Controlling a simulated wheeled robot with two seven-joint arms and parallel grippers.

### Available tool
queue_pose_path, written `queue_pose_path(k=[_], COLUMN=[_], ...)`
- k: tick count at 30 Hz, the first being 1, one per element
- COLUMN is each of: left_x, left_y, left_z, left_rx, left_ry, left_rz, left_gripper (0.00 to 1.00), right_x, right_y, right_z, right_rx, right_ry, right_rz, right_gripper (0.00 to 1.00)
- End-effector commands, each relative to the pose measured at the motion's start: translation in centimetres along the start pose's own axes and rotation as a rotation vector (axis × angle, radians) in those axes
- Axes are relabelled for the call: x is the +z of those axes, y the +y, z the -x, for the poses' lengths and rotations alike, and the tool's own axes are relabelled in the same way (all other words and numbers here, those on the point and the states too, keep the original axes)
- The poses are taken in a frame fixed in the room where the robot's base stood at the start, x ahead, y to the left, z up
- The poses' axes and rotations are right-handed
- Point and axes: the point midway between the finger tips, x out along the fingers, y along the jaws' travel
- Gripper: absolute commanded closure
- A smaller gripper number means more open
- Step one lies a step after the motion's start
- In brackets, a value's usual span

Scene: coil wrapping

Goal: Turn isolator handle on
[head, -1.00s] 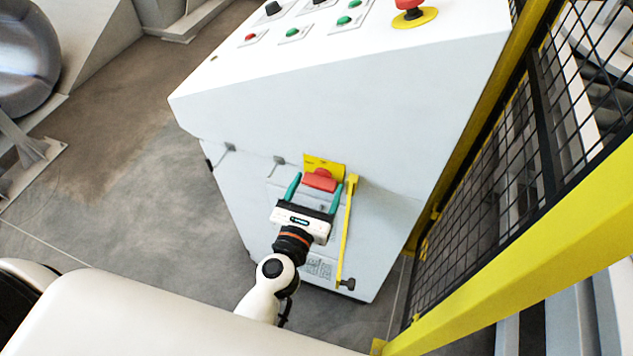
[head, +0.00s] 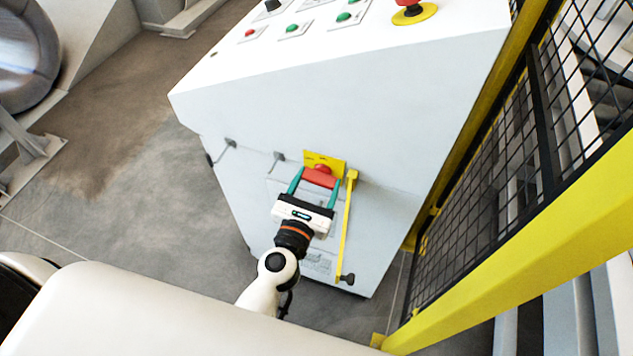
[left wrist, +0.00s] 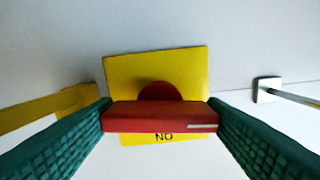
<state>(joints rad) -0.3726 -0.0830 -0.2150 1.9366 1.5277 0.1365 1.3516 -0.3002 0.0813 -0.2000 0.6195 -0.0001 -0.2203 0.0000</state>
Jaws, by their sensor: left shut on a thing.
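The red isolator handle (head: 319,177) sits on a yellow plate (head: 340,165) on the front of the white cabinet. In the left wrist view the handle (left wrist: 160,117) lies crosswise, its long bar level in the picture, in front of the yellow plate (left wrist: 190,65). Part of a label reading "NO" shows below it. My left gripper (head: 318,185) has its two green fingers on either end of the handle, and in the left wrist view the fingers (left wrist: 160,118) touch both ends. It is shut on the handle. My right gripper is not in view.
The white cabinet (head: 330,110) has buttons and a red emergency stop (head: 411,10) on its sloped top. A yellow bar (head: 347,225) hangs close to the right of my gripper. A yellow-framed mesh fence (head: 490,190) stands at the right.

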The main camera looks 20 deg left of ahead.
Motion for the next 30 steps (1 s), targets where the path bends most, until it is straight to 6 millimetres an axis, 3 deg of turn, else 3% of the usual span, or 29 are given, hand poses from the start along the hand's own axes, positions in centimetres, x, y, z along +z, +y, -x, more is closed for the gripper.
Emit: queue_pose_path(k=[30], left_x=[-0.2], left_y=[0.0], left_z=[0.0], left_rx=[0.003], left_ry=[0.0], left_rz=[-0.938], left_gripper=[0.57], right_x=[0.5], right_y=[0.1], right_z=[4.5], right_rx=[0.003], right_ry=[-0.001], right_rz=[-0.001], right_gripper=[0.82])
